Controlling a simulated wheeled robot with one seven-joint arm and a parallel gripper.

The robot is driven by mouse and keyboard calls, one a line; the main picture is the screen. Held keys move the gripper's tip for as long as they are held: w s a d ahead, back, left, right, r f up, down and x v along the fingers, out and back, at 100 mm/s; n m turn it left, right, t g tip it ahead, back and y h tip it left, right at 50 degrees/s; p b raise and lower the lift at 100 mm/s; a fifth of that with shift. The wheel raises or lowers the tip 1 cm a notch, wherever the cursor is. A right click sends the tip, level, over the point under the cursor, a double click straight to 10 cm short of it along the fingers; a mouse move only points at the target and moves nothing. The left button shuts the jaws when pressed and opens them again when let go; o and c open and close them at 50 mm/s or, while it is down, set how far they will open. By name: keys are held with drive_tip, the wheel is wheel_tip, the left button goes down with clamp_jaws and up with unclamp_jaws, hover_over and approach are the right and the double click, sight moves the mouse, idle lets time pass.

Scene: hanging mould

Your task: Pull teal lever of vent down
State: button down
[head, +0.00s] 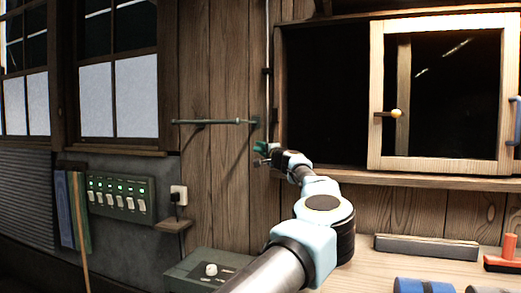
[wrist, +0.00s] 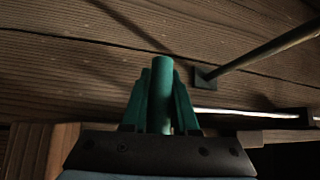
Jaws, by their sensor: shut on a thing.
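The teal lever (wrist: 161,75) is a round bar standing between the two green fingers of my gripper (wrist: 162,98) in the wrist view. The fingers are closed against its sides. In the head view my gripper (head: 264,149) is at the plank wall, beside the left edge of the dark opening. The teal lever and the green fingers are too small there to tell apart. A thin vertical rod (head: 268,75) runs up the wall above my gripper. How the lever joins the rod is hidden.
A horizontal bar (head: 208,122) sticks out along the wall, just left of and above my gripper. A wooden-framed window (head: 376,95) with a round knob stands at the right. A switch panel (head: 120,199) is on the left wall. A grey block (head: 426,247) lies on the bench.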

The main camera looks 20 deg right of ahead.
wheel_tip(320, 180, down, 3)
drive_tip(key=shift+r+b, duration=0.2)
drive_tip(key=shift+b, duration=0.6)
drive_tip(key=c, duration=0.7)
unclamp_jaws()
drive_tip(key=shift+s, duration=0.15)
drive_tip(key=shift+s+d+f+b, duration=0.25)
drive_tip(key=shift+s+b, duration=0.45)
drive_tip(key=shift+s, duration=1.05)
drive_tip(key=shift+s+d+f+b, duration=0.2)
drive_tip(key=shift+s+b, duration=0.55)
drive_tip(key=shift+s, duration=0.95)
drive_tip(key=shift+s+d+f+b, duration=0.2)
drive_tip(key=shift+s+b, duration=0.5)
drive_tip(key=shift+s, duration=1.05)
